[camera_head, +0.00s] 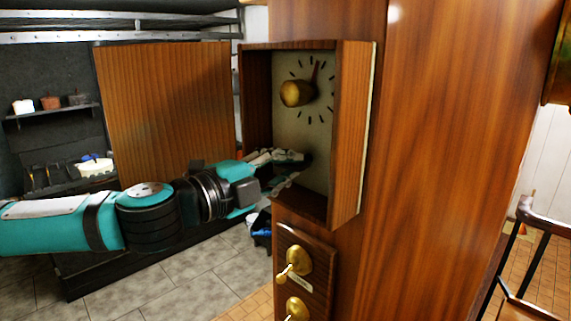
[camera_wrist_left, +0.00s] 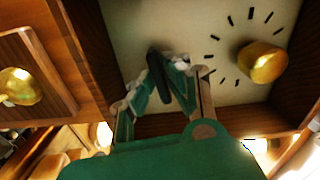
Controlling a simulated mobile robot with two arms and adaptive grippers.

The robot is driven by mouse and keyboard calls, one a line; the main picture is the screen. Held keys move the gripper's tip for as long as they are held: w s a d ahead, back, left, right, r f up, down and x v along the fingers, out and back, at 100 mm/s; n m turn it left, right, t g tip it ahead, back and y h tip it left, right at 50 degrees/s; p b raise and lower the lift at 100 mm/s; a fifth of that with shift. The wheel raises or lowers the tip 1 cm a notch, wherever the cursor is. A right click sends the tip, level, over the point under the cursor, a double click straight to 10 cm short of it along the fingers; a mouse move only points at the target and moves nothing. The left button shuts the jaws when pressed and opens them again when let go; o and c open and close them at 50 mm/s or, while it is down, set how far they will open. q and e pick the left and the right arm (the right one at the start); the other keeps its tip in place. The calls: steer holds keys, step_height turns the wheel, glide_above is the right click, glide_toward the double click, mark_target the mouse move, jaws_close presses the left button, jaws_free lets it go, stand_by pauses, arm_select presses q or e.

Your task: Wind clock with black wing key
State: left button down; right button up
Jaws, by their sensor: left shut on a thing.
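The clock (camera_head: 309,135) is an open-fronted wooden box on a wooden column, with a pale dial, dark hour marks and a brass centre knob (camera_head: 297,93). My left gripper (camera_head: 297,168) reaches into the box from the left, at the lower part of the dial. In the left wrist view its fingers (camera_wrist_left: 168,72) are shut on a black key (camera_wrist_left: 156,70) close to the dial face. The fingers hide part of the key, and I cannot tell how deep it sits. My right gripper is not in view.
The box's wooden side walls (camera_head: 352,135) stand close around my gripper. Brass levers (camera_head: 295,262) on a wooden plate are below the clock. A large wooden panel (camera_head: 165,110) stands behind my left arm. A railing (camera_head: 540,220) is at the right.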

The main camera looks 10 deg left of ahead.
arm_select(q)
steer(key=shift+d+f+m+b, duration=0.1)
steer(key=shift+f+m+b, duration=0.2)
steer(key=shift+m+b, duration=1.15)
steer(key=shift+b, duration=0.7)
steer(key=shift+r, duration=0.1)
steer(key=c, duration=1.4)
jaws_free()
steer(key=shift+r, duration=0.1)
steer(key=p+v, duration=0.1)
steer(key=v, duration=0.4)
steer(key=shift+s+a+r, duration=0.2)
steer(key=shift+a, duration=0.05)
steer(key=shift+s+a+f, duration=0.15)
steer(key=shift+s, duration=0.15)
